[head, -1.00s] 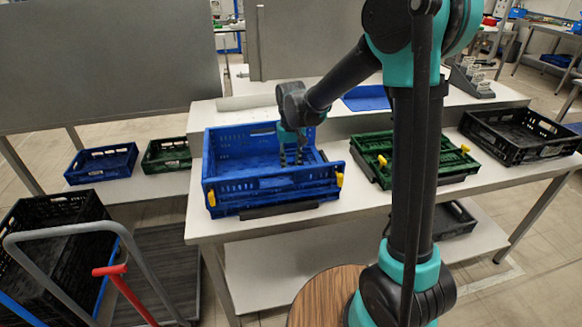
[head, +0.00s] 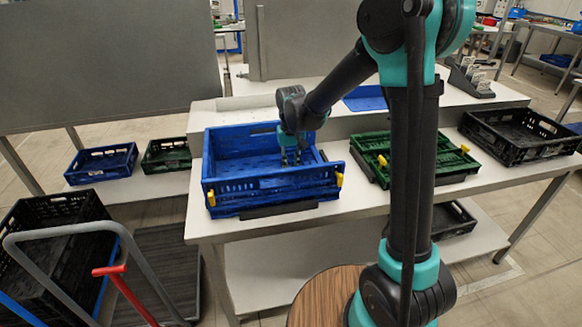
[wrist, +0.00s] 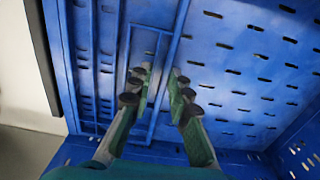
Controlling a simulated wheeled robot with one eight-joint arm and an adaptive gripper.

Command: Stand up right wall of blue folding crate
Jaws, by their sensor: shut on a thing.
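The blue folding crate (head: 262,200) stands on the white table, with its front, back and left walls raised. Its right wall (head: 318,170) lies low, partly behind my gripper, and its exact tilt is hard to tell in the head view. My gripper (head: 291,162) reaches down inside the crate near the right side. In the wrist view, the two fingers (wrist: 160,88) sit on either side of a thin rib of a blue panel with a rectangular frame (wrist: 105,60), which seems to be the right wall. The slotted blue floor (wrist: 245,70) lies to the right.
A green folded crate (head: 375,168) with yellow latches stands right of the blue crate. A black crate (head: 505,150) is farther right. A blue panel (head: 365,98) lies on the raised shelf behind. A trolley (head: 150,265) stands in front left.

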